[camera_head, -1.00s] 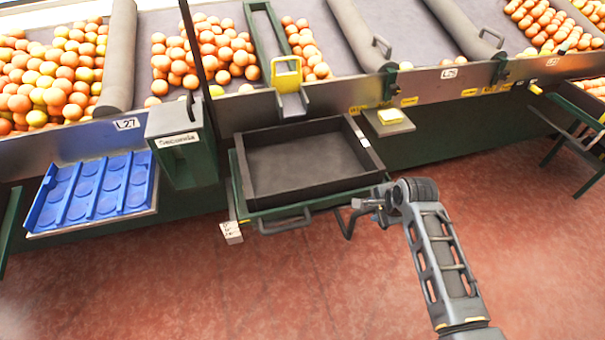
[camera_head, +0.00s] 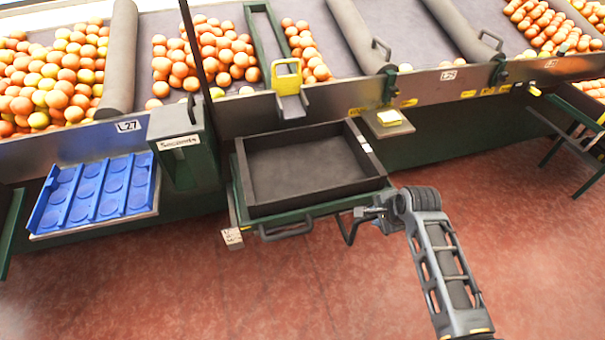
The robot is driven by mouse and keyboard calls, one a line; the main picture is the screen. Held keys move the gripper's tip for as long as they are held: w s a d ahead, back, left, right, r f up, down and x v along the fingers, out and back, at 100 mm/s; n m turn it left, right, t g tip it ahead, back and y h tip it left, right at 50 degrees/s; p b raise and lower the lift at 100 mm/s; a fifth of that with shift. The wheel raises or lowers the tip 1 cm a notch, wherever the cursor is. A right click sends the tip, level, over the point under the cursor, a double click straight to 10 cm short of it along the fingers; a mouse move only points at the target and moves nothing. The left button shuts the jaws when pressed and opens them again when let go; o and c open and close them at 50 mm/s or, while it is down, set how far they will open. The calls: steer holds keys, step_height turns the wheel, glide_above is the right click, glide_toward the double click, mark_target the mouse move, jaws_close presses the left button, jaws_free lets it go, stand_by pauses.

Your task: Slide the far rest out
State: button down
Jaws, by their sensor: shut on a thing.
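A black open crate (camera_head: 312,207) lies empty on a green support (camera_head: 243,215) below the sorting table. A grey-green bar handle (camera_head: 286,231) sticks out from the front of the support. To its right is a dark bent handle (camera_head: 347,233), close under the crate's front right corner. My gripper (camera_head: 368,213) is at this bent handle and is shut on it, as far as the small view lets me tell. The fingertips are small and partly hidden. Which part is the far rest is not marked.
A blue tray (camera_head: 58,206) with round hollows stands at left, beside the green Seconds box (camera_head: 181,150). A small shelf (camera_head: 388,129) with a yellow block is right of the crate. Oranges lie in lanes behind. The red floor in front is clear.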

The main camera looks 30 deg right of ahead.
steer(key=s+a+p, duration=0.2)
steer(key=s+p, duration=0.2)
steer(key=s, duration=0.5)
steer(key=shift+a+p, duration=0.3)
steer(key=shift+p, duration=0.1)
steer(key=c, duration=0.7)
jaws_free()
steer(key=shift+w, duration=0.15)
steer(key=shift+r+p, duration=0.65)
steer(key=shift+r, duration=2.85)
